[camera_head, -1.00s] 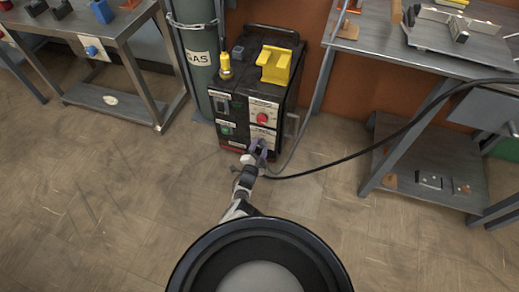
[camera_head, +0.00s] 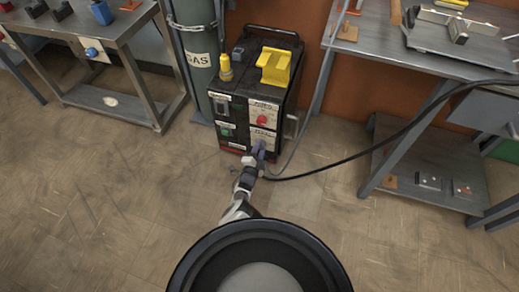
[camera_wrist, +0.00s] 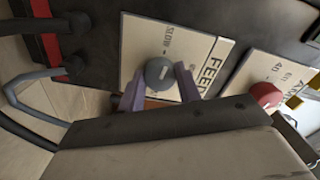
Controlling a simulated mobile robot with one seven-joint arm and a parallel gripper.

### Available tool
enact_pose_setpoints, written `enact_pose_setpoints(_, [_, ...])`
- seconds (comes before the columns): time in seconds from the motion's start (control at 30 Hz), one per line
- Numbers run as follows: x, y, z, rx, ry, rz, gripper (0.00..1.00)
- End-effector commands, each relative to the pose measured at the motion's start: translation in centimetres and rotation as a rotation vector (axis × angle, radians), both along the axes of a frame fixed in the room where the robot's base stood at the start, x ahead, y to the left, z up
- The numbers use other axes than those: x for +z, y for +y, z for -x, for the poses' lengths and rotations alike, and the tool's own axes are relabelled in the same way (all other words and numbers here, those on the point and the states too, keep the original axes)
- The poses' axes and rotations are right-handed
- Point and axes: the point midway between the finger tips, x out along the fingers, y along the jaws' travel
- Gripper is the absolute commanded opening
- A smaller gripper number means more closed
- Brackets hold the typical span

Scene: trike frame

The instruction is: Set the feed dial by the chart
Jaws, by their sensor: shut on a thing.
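The feed dial (camera_wrist: 160,72) is a grey round knob with a pale pointer line. It sits on a white plate lettered FEED and SLOW. My gripper (camera_wrist: 160,86) has its two purple fingers on either side of the dial and is shut on it. In the head view, my gripper (camera_head: 259,149) reaches the lower right of the black machine's front (camera_head: 240,139), and the fingers and arm hide the dial. I cannot make out a chart with readable settings in either view.
A red knob (camera_wrist: 266,94) on its own plate is beside the feed plate. A yellow holder (camera_head: 276,66) sits on the machine, and a GAS cylinder (camera_head: 196,65) stands to its left. A black cable (camera_head: 330,168) runs right from the machine. The floor in front is clear.

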Motion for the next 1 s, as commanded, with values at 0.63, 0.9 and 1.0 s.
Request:
enact_pose_setpoints(0.63, [0.0,0.1,0.09,0.001,-0.182,-0.564,0.11])
enact_pose_setpoints(0.9, [0.04,0.11,0.08,0.0,-0.26,-0.808,0.11])
enact_pose_setpoints(1.0, [0.05,0.1,0.08,0.0,-0.29,-0.898,0.11])
